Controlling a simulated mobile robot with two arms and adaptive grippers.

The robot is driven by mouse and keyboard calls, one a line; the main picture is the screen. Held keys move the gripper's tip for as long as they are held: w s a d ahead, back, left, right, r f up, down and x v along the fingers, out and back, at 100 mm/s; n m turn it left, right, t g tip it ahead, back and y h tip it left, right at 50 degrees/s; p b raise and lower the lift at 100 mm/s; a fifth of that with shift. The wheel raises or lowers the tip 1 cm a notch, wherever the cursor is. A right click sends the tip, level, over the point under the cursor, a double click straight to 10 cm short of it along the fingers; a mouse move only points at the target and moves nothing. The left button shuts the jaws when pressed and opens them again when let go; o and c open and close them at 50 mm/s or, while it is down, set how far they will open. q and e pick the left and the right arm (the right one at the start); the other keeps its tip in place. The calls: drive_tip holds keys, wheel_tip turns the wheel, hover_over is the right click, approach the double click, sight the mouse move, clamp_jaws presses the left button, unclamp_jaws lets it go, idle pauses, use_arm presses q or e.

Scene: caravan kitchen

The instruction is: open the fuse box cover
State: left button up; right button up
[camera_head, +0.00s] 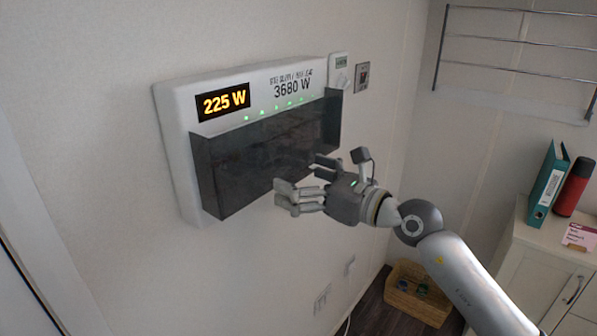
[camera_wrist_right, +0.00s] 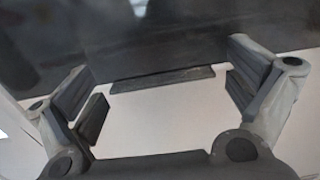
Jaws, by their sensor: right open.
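The white fuse box (camera_head: 178,122) hangs on the wall in the head view, with a display reading 225 W and a label 3680 W. Its dark see-through cover (camera_head: 255,155) is down over the front, with several green lights showing along its top edge. My right gripper (camera_head: 298,178) is open and empty in front of the cover's lower right part. In the right wrist view, the open fingers (camera_wrist_right: 165,95) frame the dark cover (camera_wrist_right: 150,35) above and a dark bar-like lip (camera_wrist_right: 162,78) at its lower edge, with pale surface below. Contact cannot be told. My left gripper is not in view.
A small white wall unit (camera_head: 339,68) and a switch (camera_head: 362,76) are right of the box. A cabinet (camera_head: 540,262) at right carries a green binder (camera_head: 548,185) and a red flask (camera_head: 574,186). A basket (camera_head: 418,292) stands on the floor. The wall below the box is largely clear.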

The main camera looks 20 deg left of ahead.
drive_tip(key=shift+w+a, duration=0.1)
drive_tip(key=shift+a, duration=0.15)
drive_tip(key=c, duration=0.5)
drive_tip(key=shift+s+d+r, duration=0.25)
drive_tip(key=shift+d, duration=0.25)
drive_tip(key=c, duration=1.1)
drive_tip(key=shift+r, duration=0.15)
clamp_jaws()
